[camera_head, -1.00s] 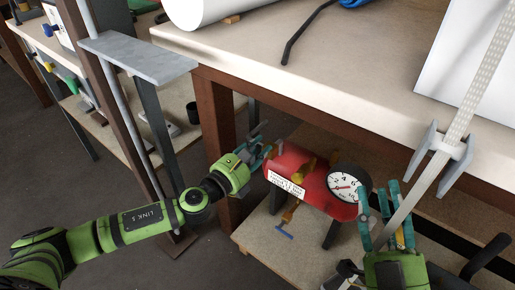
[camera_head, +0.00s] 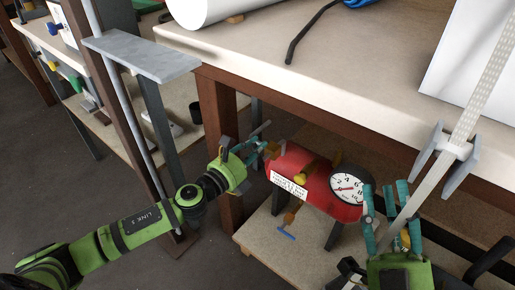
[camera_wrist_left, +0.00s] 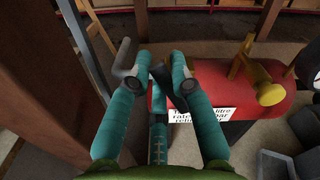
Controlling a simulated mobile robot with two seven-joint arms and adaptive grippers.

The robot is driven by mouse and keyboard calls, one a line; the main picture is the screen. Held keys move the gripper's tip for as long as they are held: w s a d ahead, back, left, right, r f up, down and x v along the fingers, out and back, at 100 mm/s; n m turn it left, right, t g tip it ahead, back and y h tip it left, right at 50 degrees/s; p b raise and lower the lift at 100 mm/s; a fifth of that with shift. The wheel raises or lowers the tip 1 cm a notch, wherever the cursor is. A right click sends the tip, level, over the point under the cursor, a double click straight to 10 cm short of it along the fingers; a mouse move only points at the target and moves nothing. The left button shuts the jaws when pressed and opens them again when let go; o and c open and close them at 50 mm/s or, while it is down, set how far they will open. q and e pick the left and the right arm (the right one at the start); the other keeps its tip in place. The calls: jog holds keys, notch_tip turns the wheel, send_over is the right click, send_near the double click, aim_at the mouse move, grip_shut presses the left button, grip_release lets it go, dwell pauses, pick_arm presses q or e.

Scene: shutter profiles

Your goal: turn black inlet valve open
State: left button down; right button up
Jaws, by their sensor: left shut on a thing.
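The red tank (camera_head: 325,196) with a white label and a round gauge (camera_head: 349,188) sits on the low shelf under the bench. My left gripper (camera_head: 260,149) is at its left end, shut on the black inlet valve. A dark grey end of the valve handle (camera_head: 261,128) sticks out past the fingers; in the left wrist view, the dark valve (camera_wrist_left: 162,80) shows between the teal fingertips (camera_wrist_left: 158,70), which partly hide it. The exact handle angle is hard to tell. My right gripper (camera_head: 387,200) is open, with its fingers apart beside the gauge.
A yellow knob (camera_head: 304,173) is on top of the tank, and a blue-handled drain valve (camera_head: 287,235) hangs below it. The bench edge (camera_head: 330,108) overhangs the tank, with a brown leg (camera_head: 220,115) close to my left gripper. Open floor lies to the left.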

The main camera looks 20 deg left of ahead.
pick_arm(q)
jog(key=shift+w+a+f+n+p, duration=0.1)
jog(key=shift+a+f+n+p, duration=0.45)
jog(key=shift+n, duration=1.6)
jog(key=shift+w+a+f+n+p, duration=0.15)
jog(key=shift+f+n, duration=0.65)
jog(key=shift+n, duration=1.4)
jog(key=shift+w+a+f+n+p, duration=0.2)
jog(key=shift+f+n, duration=0.5)
jog(key=shift+n, duration=1.45)
pick_arm(e)
jog(key=w+d+f+g+h, duration=0.1)
jog(key=f+g+h, duration=0.1)
jog(key=f, duration=0.3)
jog(key=w+d+f+m+g+h, duration=0.1)
jog(key=w+f+g+h, duration=0.1)
jog(key=f, duration=0.3)
jog(key=shift+d+f+m+g, duration=0.3)
jog(key=shift+f+g, duration=0.1)
jog(key=shift+g, duration=0.5)
pick_arm(q)
jog(key=shift+s, duration=0.1)
jog(key=c, duration=1.1)
grip_release()
jog(key=shift+s, duration=0.1)
pick_arm(e)
jog(key=shift+w, duration=0.1)
